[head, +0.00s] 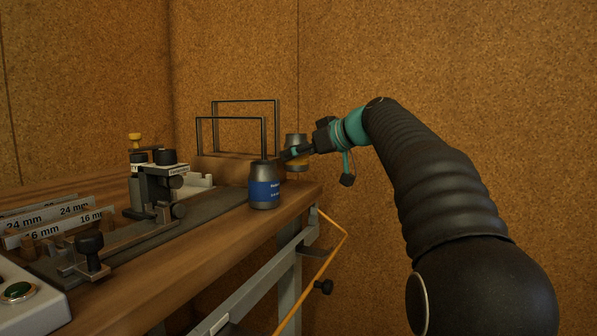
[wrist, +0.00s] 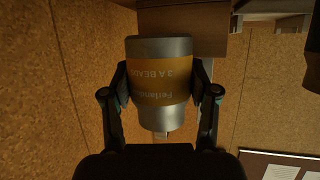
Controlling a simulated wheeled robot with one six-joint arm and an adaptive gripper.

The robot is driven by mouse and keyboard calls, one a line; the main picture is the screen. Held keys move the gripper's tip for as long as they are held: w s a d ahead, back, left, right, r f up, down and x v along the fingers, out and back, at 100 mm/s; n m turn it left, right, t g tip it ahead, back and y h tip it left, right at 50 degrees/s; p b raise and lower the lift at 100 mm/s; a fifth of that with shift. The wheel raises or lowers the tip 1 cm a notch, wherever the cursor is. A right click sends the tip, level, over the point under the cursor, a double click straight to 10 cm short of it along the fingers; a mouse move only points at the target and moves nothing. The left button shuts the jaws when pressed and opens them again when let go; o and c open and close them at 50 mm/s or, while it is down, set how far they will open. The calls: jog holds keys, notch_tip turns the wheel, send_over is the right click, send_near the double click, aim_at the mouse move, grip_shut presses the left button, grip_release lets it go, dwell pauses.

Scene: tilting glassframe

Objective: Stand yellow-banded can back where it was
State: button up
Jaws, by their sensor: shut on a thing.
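The yellow-banded can (wrist: 162,108) is a grey metal can with a yellow label band. In the wrist view it sits between the two fingers of my gripper (wrist: 160,72), with its lettering upside down in the picture. In the head view the can (head: 296,140) shows partly behind my gripper (head: 291,154), near the right end of the bench, and looks upright. My gripper is shut on its sides. I cannot tell whether its base touches the bench.
A blue-banded can (head: 264,190) stands on the wooden bench (head: 235,232), in front of the held can. Black wire frames (head: 230,118) rise from a wooden block behind it. A clamp fixture (head: 155,185) stands to the left. An orange bar (head: 318,270) juts out below the bench edge.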

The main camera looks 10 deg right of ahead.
aim_at(306, 166)
jog(key=shift+f+b, duration=0.55)
jog(key=shift+f, duration=1.4)
jog(key=shift+f, duration=0.2)
jog(key=o, duration=1.4)
jog(key=shift+r, duration=0.1)
jog(key=shift+r, duration=0.15)
jog(key=v, duration=1.2)
